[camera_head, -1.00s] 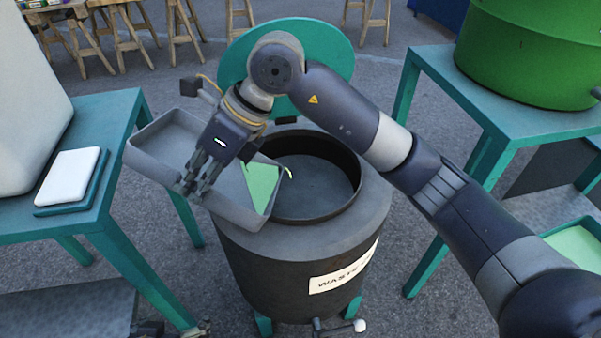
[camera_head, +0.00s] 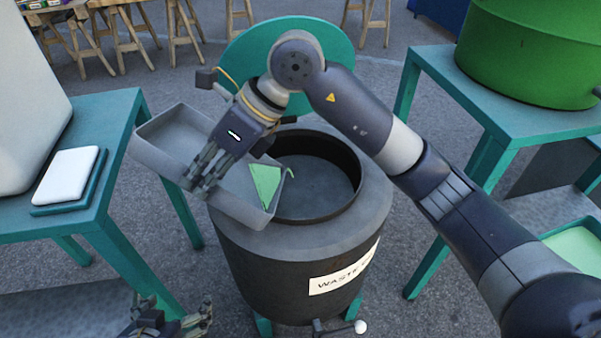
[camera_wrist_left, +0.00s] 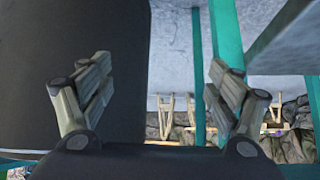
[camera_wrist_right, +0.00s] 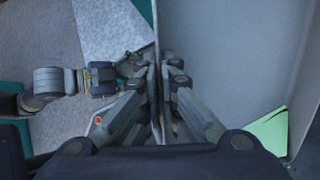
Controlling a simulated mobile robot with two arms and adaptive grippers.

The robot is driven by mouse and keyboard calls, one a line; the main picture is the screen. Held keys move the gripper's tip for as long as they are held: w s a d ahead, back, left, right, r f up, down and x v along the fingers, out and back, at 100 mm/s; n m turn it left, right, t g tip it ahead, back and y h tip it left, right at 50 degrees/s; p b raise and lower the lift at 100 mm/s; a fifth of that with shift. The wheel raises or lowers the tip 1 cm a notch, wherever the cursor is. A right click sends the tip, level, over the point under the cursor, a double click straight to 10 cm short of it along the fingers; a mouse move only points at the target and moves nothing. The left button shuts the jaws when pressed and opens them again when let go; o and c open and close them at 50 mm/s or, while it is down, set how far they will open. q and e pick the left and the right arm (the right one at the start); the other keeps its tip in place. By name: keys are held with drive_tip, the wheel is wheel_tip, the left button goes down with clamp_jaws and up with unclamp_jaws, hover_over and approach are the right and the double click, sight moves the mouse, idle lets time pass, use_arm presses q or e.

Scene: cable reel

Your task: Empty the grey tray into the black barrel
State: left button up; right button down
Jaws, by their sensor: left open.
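The grey tray (camera_head: 242,210) hangs tilted at the left side of the black barrel (camera_head: 285,270), its right end over the rim of the barrel's round opening. My right gripper (camera_head: 203,180) is shut on the tray's near wall, and the right wrist view shows that wall (camera_wrist_right: 157,50) between its fingers. A green piece (camera_head: 265,182) lies in the tray's lower right end, with a thin light green strip beside it at the rim. The barrel's visible inside looks dark and empty. My left gripper (camera_head: 178,328) is open and empty, low at the left of the barrel.
A teal table (camera_head: 100,215) with a white box (camera_head: 68,175) stands left. A teal table (camera_head: 500,95) with a green drum (camera_head: 530,50) stands right. A round teal lid (camera_head: 330,65) stands behind the barrel. A lever with a white knob (camera_head: 360,327) sits low at the barrel's front.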

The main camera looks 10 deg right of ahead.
drive_tip(key=shift+d+r, duration=0.2)
drive_tip(key=shift+d, duration=0.15)
use_arm(q)
drive_tip(key=shift+w+d+r+t+b, duration=0.2)
drive_tip(key=shift+w+d+r+t, duration=0.1)
drive_tip(key=shift+w+r+t, duration=0.35)
drive_tip(key=shift+w+d+r+t+b, duration=0.15)
drive_tip(key=shift+w+d+r+t, duration=0.2)
drive_tip(key=shift+w+r, duration=0.35)
use_arm(e)
drive_tip(key=shift+w+d+r+y, duration=0.1)
drive_tip(key=shift+d+r+y, duration=0.35)
drive_tip(key=shift+d+y, duration=0.05)
